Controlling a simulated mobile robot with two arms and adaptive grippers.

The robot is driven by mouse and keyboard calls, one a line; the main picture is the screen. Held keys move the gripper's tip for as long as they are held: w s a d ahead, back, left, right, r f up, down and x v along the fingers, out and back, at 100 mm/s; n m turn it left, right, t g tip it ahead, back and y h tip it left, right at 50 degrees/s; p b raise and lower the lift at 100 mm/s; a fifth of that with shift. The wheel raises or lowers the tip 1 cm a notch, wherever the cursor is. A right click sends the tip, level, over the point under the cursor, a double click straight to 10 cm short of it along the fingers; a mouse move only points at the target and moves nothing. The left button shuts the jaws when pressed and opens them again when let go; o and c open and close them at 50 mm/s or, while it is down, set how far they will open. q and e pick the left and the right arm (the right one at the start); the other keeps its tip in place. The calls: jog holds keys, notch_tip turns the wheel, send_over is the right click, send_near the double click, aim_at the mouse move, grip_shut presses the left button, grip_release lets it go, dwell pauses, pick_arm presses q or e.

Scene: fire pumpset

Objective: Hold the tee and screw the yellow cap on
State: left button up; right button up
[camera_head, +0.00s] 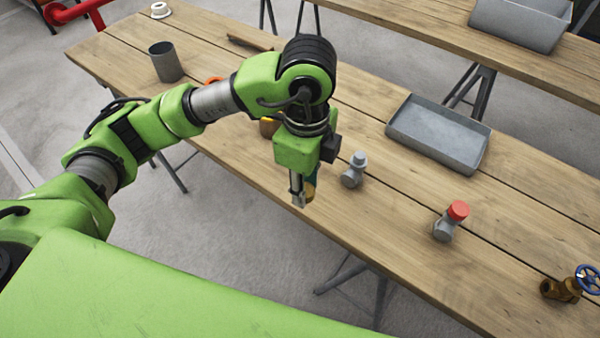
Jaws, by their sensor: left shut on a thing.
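My left gripper (298,196) points down at the near edge of the table, left of a grey tee. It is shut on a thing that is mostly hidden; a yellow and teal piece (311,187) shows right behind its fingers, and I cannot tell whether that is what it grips. The grey tee (353,171) stands on the table, apart from the gripper. A second grey tee (445,229) with a red cap (458,210) stands farther right. A yellow-orange thing (267,127) shows partly behind my left arm; I cannot tell if it is the yellow cap. My right gripper is out of view.
The wooden table (380,215) also holds a grey tray (438,133), a brass valve with a blue wheel (572,284), a dark grey cup (166,62) and a white ring-like part (160,10). A second table with a grey bin (522,25) stands behind.

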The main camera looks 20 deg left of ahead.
pick_arm(q)
jog(key=shift+s+d+r, duration=0.2)
jog(key=shift+s, duration=0.2)
jog(key=shift+s+d+r, duration=0.15)
jog(key=shift+s+r, duration=0.05)
jog(key=shift+s, duration=0.15)
